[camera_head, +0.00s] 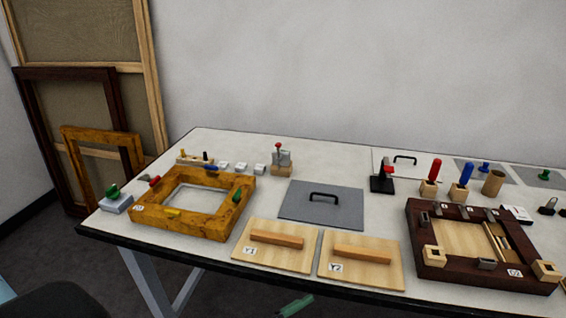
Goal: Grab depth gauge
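Two small instruments could be the depth gauge, and I cannot tell which one it is. One is a grey metal device with a red knob (281,157), upright on a wooden block at the back middle of the table. The other is a black stand with a red part (382,180), upright right of the grey plate. Neither is held. Neither of my grippers can be made out in the head view.
The white table (225,145) holds a gilt frame (160,225) at left, a grey handled plate (300,205), boards Y1 (255,258) and Y2 (340,275), and a dark frame (430,275) at right. Red (435,170) and blue (466,174) handled tools stand at back right.

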